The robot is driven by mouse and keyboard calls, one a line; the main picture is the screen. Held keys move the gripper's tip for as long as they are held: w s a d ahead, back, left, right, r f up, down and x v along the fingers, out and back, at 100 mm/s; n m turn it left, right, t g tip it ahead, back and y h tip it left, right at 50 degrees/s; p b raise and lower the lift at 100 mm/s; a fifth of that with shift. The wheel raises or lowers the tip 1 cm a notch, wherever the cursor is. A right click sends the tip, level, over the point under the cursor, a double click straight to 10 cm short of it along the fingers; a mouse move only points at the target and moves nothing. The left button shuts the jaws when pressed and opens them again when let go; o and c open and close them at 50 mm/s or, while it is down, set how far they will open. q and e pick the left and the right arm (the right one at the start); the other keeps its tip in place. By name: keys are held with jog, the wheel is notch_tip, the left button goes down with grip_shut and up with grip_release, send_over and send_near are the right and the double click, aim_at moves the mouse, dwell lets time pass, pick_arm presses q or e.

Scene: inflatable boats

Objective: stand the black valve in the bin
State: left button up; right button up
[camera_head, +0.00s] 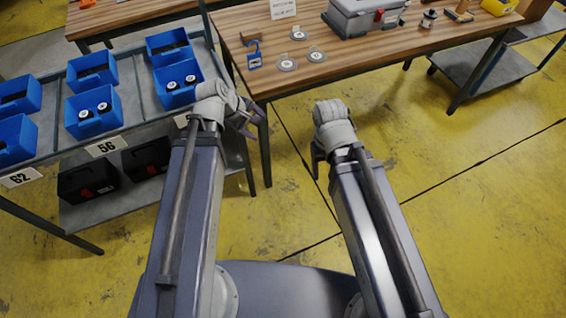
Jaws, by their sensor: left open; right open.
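My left gripper (252,118) is open and empty, in front of the table's left corner. My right gripper (322,168) is open and empty, over the floor in front of the table.
A grey toolbox (366,16), a blue padlock-like item (254,58), a small dark-and-metal item (429,18) and a yellow box (500,6) are on the wooden table (400,48). Black cases (88,181) lie on the lower shelf. The yellow floor (450,200) at right is clear.

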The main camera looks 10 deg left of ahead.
pick_arm(q)
jog(key=s+d+f+m+g+y, duration=0.2)
jog(key=s+d+m+g+y, duration=0.2)
jog(key=s+d+m, duration=0.6)
jog(key=s+m+y, duration=0.1)
jog(key=m, duration=0.6)
jog(key=shift+s+f+g, duration=0.25)
jog(key=shift+g, duration=0.15)
notch_tip(320, 180, up, 4)
jog(key=p, duration=0.4)
jog(key=shift+r+p, duration=0.25)
jog(key=shift+p, duration=0.05)
